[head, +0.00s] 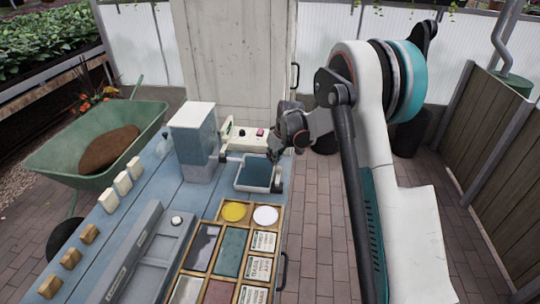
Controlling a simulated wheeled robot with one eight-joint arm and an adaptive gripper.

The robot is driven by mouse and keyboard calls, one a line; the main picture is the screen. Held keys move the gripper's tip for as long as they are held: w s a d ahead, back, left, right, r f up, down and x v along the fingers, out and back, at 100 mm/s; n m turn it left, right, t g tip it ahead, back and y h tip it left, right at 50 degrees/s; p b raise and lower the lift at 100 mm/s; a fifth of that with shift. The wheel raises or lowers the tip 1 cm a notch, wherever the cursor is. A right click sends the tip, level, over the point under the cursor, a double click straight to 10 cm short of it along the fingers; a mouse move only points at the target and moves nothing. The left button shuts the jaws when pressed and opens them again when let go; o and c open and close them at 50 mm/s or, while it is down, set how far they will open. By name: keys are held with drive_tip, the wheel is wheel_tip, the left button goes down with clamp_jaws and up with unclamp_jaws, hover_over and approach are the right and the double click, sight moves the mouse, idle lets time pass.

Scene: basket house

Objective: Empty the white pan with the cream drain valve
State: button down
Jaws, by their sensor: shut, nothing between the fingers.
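A white-rimmed pan (258,188) with dark blue inside, perhaps liquid, sits on the blue bench near its right edge. A cream unit (245,141) with small dark and pink parts stands just behind it. I cannot tell whether this unit is the drain valve. My gripper (274,155) is shut and empty, pointing down at the pan's back right corner. Whether it touches the pan or a fitting there is too small to tell. My wrist hides part of the area behind the pan.
A grey-white box (193,143) stands left of the pan. A wooden divided tray (218,220) and a long grey case (150,255) lie in front. A green wheelbarrow (75,148) stands left; brick floor is open at right.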

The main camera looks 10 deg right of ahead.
drive_tip(key=shift+s+d, duration=0.1)
drive_tip(key=shift+s, duration=0.15)
idle(0.3)
drive_tip(key=shift+d+m, duration=0.2)
drive_tip(key=shift+m, duration=0.5)
drive_tip(key=shift+d+m+h, duration=0.25)
drive_tip(key=shift+m+h, duration=0.25)
drive_tip(key=shift+m, duration=0.4)
